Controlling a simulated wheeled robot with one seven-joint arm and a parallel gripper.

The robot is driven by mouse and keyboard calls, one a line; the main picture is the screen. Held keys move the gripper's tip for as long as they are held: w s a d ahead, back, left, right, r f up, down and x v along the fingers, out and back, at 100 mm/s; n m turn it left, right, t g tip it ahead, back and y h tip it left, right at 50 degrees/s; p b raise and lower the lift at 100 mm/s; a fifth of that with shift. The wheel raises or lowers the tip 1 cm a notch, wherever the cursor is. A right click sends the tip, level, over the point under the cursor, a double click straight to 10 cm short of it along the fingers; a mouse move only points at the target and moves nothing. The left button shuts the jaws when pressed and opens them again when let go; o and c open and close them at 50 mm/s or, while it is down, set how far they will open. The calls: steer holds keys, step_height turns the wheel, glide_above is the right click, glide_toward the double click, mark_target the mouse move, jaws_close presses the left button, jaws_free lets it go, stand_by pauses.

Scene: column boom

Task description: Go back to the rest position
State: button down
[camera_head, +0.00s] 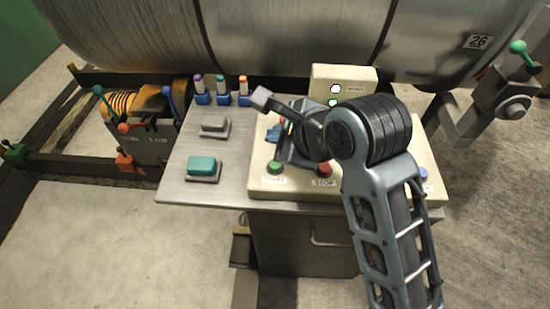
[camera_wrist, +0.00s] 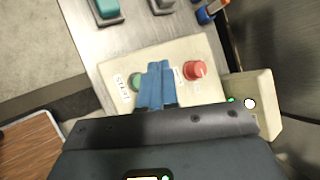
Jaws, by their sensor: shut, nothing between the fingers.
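My gripper (camera_wrist: 157,85) is shut and empty, its blue fingers together in the wrist view. It is held over the cream control panel (camera_wrist: 120,62), between a green button (camera_wrist: 136,80) and a red button (camera_wrist: 195,70). Whether the fingers touch the panel I cannot tell. In the head view my gripper (camera_head: 272,134) shows in part as blue fingers over the left part of the panel (camera_head: 262,180). My arm covers much of the panel's middle and right. In front are a green button (camera_head: 275,167) and a red button (camera_head: 324,169).
A box with lit lamps (camera_head: 343,78) stands at the panel's back. On the metal table (camera_head: 180,165) are a teal block (camera_head: 202,165), a grey block (camera_head: 215,123) and several capped markers (camera_head: 221,90). A large metal tank (camera_head: 280,35) is behind. An orange-coiled machine (camera_head: 140,115) stands left.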

stand_by(0.6)
steer(key=s+d+f+n+t+h, duration=0.1)
steer(key=s+d+f+n+t, duration=0.1)
steer(key=s+d+f+n, duration=0.45)
steer(key=s+d+f+n+t+h, duration=0.1)
steer(key=s+d+f+t, duration=0.3)
steer(key=s, duration=0.6)
steer(key=s+d+r+n+h, duration=0.1)
steer(key=s+d+r+n, duration=0.2)
steer(key=s, duration=0.3)
steer(key=s+d+r+n+t+h, duration=0.1)
steer(key=s+d+r+n, duration=0.3)
steer(key=s, duration=0.3)
steer(key=s+d+r+n+h, duration=0.2)
steer(key=s+d+r+n, duration=0.1)
steer(key=s, duration=0.4)
steer(key=shift+d+r+n+t, duration=0.15)
steer(key=shift+d+n+t, duration=0.25)
steer(key=shift+d+n, duration=0.45)
